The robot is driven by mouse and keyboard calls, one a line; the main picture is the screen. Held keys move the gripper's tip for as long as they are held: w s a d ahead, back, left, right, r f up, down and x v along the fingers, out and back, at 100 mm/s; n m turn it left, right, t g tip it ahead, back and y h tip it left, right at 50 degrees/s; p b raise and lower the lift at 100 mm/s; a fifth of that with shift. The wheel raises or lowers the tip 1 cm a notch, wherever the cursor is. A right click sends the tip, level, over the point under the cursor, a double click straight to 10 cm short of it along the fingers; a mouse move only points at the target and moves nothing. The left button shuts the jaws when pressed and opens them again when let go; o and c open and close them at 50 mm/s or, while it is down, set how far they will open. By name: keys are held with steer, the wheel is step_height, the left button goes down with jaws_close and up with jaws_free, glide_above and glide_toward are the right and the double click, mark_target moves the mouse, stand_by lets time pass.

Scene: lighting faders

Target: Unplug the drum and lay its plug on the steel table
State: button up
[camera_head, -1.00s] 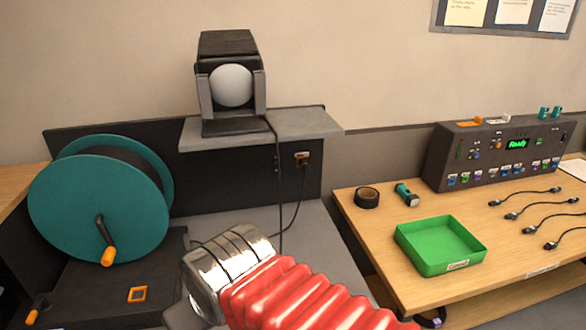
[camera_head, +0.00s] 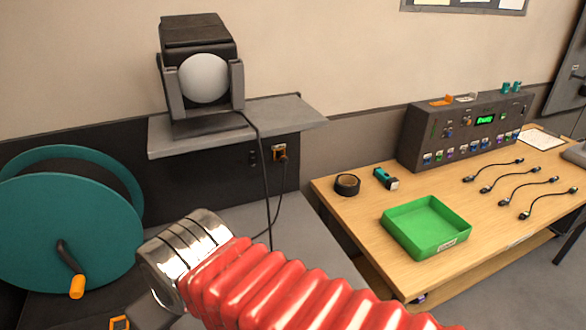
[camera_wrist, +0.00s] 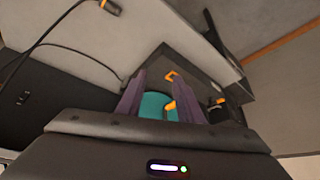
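The drum (camera_head: 65,235) is a teal cable reel with an orange-handled crank, standing at the left. A brown-orange plug (camera_head: 280,152) sits in the dark wall panel below the grey shelf, with a dark cable hanging from it. It seems to show at the top of the wrist view (camera_wrist: 112,6). The grey steel table (camera_head: 310,240) lies below, partly hidden by my arm. My gripper (camera_wrist: 173,85) is open and empty, with its two purple-grey fingers apart. The teal drum (camera_wrist: 155,105) shows beyond them. In the head view my arm hides the fingers.
A lamp (camera_head: 200,75) stands on the shelf (camera_head: 290,112), and its cable hangs down near the plug. The wooden table (camera_head: 350,215) at right holds a green tray (camera_head: 425,225), black tape (camera_head: 347,185), several short cables and a control console (camera_head: 460,130).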

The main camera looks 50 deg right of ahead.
steer(key=shift+o, duration=0.7)
steer(key=shift+w+d, duration=0.15)
steer(key=shift+o, duration=0.6)
steer(key=w+d+r+m+t+h, duration=0.2)
steer(key=w+d+h, duration=0.1)
steer(key=w+d, duration=0.8)
steer(key=shift+d+m, duration=0.4)
steer(key=shift+d, duration=0.4)
steer(key=w+d+m+t+h, duration=0.1)
steer(key=w+d, duration=0.3)
steer(key=d, duration=0.4)
steer(key=w+d+m+h, duration=0.15)
steer(key=w+d, duration=0.25)
steer(key=d, duration=0.4)
steer(key=t+h, duration=0.2)
steer(key=t, duration=0.2)
glide_toward(285, 160)
steer(key=shift+w+d+f+m, duration=0.15)
steer(key=shift+w+f+m, duration=0.15)
steer(key=shift+m, duration=0.15)
steer(key=shift+x, duration=4.5)
steer(key=shift+r, duration=0.1)
